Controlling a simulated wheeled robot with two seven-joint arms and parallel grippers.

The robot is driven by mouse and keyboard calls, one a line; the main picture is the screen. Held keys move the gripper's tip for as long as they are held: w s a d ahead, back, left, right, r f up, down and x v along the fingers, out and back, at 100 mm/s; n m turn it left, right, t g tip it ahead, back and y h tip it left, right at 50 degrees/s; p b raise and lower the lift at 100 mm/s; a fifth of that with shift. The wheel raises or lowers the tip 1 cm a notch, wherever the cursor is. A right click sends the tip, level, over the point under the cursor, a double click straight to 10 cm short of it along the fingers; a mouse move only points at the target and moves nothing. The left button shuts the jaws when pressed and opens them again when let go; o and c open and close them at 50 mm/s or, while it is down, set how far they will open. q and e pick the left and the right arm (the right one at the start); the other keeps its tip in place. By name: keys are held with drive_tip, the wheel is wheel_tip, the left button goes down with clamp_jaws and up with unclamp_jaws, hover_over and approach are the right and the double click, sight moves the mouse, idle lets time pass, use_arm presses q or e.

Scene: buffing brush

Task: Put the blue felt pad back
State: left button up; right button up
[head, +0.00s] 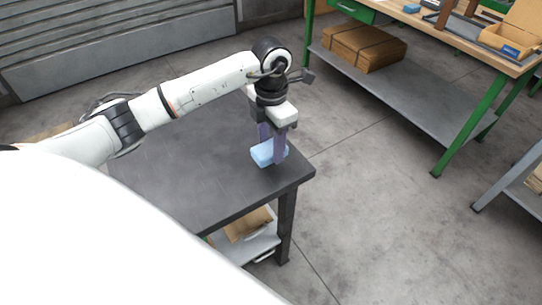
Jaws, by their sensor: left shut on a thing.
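A light blue block-shaped object, which looks like the blue felt pad (263,156), is at the right end of the dark table, near its corner. My left gripper (271,152) points down over it and is shut on it. The fingers hide part of the pad. I cannot tell whether the pad touches the tabletop or is held just above it. My right gripper is not in view.
The dark table (190,165) is otherwise bare, with a lower shelf holding a cardboard piece (247,224). A green-framed workbench (462,52) at the upper right carries a small blue item (411,8) and an open box (512,40). Clear floor lies between them.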

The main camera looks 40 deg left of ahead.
use_arm(q)
drive_tip(key=shift+f, duration=2.6)
drive_tip(key=o, duration=1)
